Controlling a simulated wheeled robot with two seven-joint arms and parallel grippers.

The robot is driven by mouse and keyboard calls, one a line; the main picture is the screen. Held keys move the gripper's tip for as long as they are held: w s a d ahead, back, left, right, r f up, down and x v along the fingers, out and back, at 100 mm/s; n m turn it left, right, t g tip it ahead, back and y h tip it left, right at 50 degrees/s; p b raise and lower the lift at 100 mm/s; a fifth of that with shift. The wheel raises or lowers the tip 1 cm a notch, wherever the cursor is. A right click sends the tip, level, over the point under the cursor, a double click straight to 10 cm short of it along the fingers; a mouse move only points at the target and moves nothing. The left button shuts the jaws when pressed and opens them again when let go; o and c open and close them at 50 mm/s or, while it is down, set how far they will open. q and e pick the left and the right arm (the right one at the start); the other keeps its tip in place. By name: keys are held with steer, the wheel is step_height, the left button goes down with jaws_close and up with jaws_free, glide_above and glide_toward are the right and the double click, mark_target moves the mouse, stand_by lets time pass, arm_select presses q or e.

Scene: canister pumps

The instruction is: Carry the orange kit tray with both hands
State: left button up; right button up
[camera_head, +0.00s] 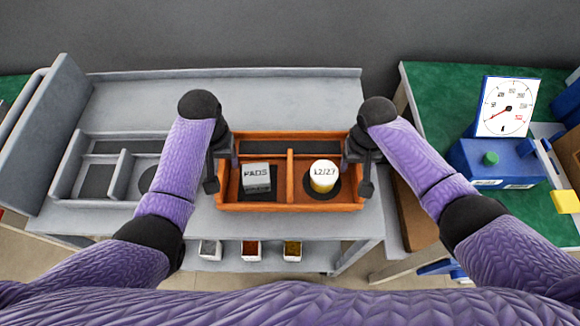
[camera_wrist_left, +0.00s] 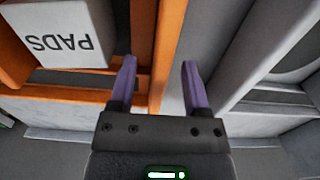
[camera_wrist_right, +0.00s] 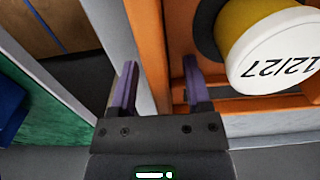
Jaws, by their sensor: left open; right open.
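The orange kit tray (camera_head: 290,207) sits on a grey bench with dividers inside. A grey box marked PADS (camera_head: 257,178) stands in its left part, and a yellow canister with a white lid marked 12/27 (camera_head: 323,176) stands in its right part. My left gripper (camera_wrist_left: 157,75) is open at the tray's left end, with the orange end wall (camera_wrist_left: 168,45) between or just below its fingers. My right gripper (camera_wrist_right: 160,80) is open at the right end, its fingers on either side of the orange end wall (camera_wrist_right: 150,45). Whether fingers touch the wall cannot be told.
A grey compartment tray (camera_head: 90,205) sits left on the bench. Several small bins (camera_head: 250,250) stand on a lower shelf. At right, a green-topped table (camera_head: 435,95) holds a dial gauge (camera_head: 507,107) and a blue case (camera_head: 495,165).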

arm_select(q)
steer(key=shift+f, duration=0.3)
arm_select(e)
steer(key=shift+f, duration=0.3)
arm_select(q)
jaws_close()
arm_select(e)
jaws_close()
arm_select(q)
steer(key=shift+r, duration=0.1)
stand_by(0.7)
